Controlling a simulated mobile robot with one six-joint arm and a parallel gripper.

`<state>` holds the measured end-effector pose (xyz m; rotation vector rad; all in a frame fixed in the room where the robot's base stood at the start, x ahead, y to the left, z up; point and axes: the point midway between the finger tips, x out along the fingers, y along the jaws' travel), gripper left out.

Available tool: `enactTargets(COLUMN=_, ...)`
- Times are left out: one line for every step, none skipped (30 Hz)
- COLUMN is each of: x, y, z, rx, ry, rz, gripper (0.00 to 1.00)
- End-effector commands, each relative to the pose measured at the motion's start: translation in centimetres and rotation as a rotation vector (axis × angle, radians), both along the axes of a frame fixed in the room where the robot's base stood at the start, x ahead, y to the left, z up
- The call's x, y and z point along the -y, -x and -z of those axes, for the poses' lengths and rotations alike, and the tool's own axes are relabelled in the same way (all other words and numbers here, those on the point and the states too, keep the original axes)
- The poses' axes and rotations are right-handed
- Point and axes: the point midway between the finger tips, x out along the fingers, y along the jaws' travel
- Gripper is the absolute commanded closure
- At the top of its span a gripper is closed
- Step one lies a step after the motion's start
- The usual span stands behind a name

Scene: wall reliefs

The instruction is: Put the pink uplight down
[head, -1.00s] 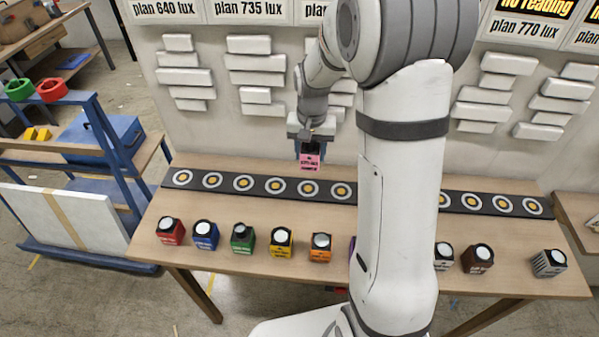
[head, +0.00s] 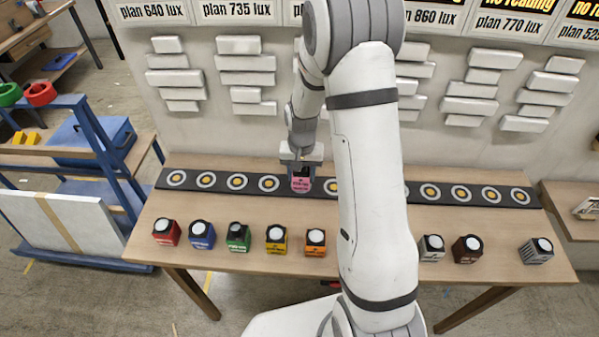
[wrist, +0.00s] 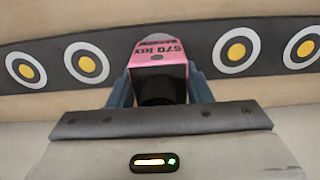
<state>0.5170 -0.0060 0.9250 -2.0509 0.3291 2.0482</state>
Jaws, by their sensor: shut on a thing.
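The pink uplight (head: 301,184) is a small pink block with dark lettering, held between the fingers of my gripper (head: 300,169). In the head view it is at the dark strip (head: 338,190) of ringed target spots along the back of the table, and it covers one spot. In the wrist view the pink uplight (wrist: 158,56) sits between the blue fingers of my gripper (wrist: 160,88), in front of the strip. Its label reads "670 lux".
Red (head: 166,232), blue (head: 202,234), green (head: 238,237), yellow (head: 277,240) and orange (head: 315,242) uplights stand along the table's front. White-grey (head: 431,247), brown (head: 467,249) and striped (head: 537,250) ones stand to the right. My arm hides the part between. Wall reliefs (head: 246,62) rise behind the strip.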

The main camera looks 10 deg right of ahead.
Motion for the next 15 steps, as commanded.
enactTargets(x=-0.02, y=-0.01, z=0.11, rx=0.000, ry=0.000, rz=0.000, gripper=0.81)
enactTargets(x=-0.02, y=-0.01, z=0.24, rx=0.000, ry=0.000, rz=0.000, gripper=0.81)
enactTargets(x=-0.02, y=-0.01, z=0.41, rx=0.000, ry=0.000, rz=0.000, gripper=0.81)
enactTargets(x=-0.02, y=0.00, z=0.40, rx=0.000, ry=0.000, rz=0.000, gripper=0.54)
enactTargets(x=-0.03, y=0.00, z=0.29, rx=0.000, ry=0.000, rz=0.000, gripper=0.52)
enactTargets(x=-0.03, y=0.00, z=0.27, rx=0.000, ry=0.000, rz=-0.001, gripper=0.48)
enactTargets(x=-0.03, y=0.01, z=0.27, rx=0.000, ry=0.000, rz=-0.001, gripper=0.46)
enactTargets(x=-0.03, y=0.01, z=0.27, rx=0.000, ry=0.000, rz=-0.001, gripper=0.43)
enactTargets(x=-0.04, y=0.01, z=0.27, rx=0.000, ry=0.000, rz=-0.001, gripper=0.40)
enactTargets(x=-0.04, y=0.01, z=0.27, rx=0.000, ry=0.000, rz=-0.001, gripper=0.38)
enactTargets(x=-0.04, y=0.01, z=0.27, rx=0.000, ry=0.000, rz=-0.001, gripper=0.35)
enactTargets(x=-0.05, y=0.00, z=0.26, rx=0.000, ry=0.000, rz=-0.001, gripper=0.33)
enactTargets(x=-0.05, y=0.00, z=0.26, rx=0.000, ry=0.000, rz=-0.001, gripper=0.33)
enactTargets(x=-0.06, y=0.01, z=0.26, rx=0.000, ry=0.000, rz=-0.001, gripper=0.33)
enactTargets(x=-0.07, y=0.01, z=0.26, rx=0.000, ry=0.000, rz=-0.001, gripper=0.33)
